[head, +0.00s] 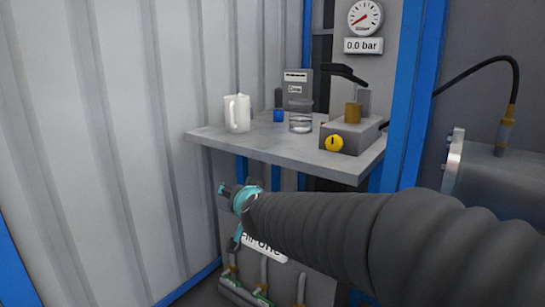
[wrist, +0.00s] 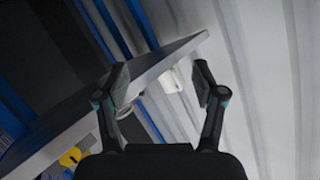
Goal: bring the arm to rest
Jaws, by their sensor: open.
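My arm reaches in from the right of the head view, covered in a dark ribbed sleeve. My gripper (head: 236,192) is at its end, in front of and below the grey shelf (head: 262,150). In the wrist view, my gripper (wrist: 160,82) has its two fingers well apart with nothing held between them. The shelf's edge (wrist: 165,60) and the white jug (wrist: 172,80) show beyond the fingers. The jug (head: 237,112) stands upright on the shelf's left part in the head view. My gripper touches nothing that I can see.
On the shelf are a glass (head: 300,123), a dark box (head: 297,88), a blue item (head: 278,116) and a grey device with a yellow knob (head: 334,143). A gauge (head: 365,17) hangs above. Pipes (head: 265,275) run below. A flanged shell (head: 485,180) is at right.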

